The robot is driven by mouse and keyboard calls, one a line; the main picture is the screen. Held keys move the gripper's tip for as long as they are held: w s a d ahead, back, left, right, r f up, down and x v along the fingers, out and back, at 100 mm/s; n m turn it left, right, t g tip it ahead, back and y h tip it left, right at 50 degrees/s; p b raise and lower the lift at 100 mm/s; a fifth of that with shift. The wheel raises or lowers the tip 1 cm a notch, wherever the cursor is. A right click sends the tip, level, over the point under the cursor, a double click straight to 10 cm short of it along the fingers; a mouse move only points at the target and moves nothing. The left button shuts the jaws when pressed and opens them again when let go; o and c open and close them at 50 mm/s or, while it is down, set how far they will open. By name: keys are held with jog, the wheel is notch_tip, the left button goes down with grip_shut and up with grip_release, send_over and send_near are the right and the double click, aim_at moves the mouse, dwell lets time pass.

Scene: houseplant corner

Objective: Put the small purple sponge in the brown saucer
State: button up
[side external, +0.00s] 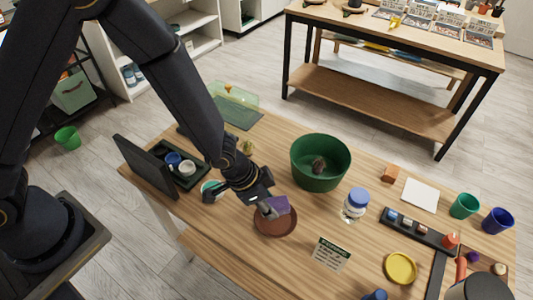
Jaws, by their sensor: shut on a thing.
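The small purple sponge (278,205) is in the side external view, at the tips of my gripper (268,208). My gripper is shut on the sponge. The brown saucer (275,228) lies on the wooden table directly below them in the picture. The sponge overlaps the saucer's far part in this view. I cannot tell whether the sponge touches the saucer or is held just above it. The gripper fingers partly hide the sponge's left side.
A large green pot (320,165) stands behind the saucer. A bottle with a blue cap (355,205) stands to the right. A small sign (330,254) is at the front right. An open dark case (160,168) is at the left. Bare wood (225,235) lies left of the saucer.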

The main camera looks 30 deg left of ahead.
aim_at(268, 221)
jog(key=shift+f, duration=2.75)
jog(key=shift+f, duration=0.1)
jog(key=o, duration=0.7)
jog(key=shift+c, duration=0.2)
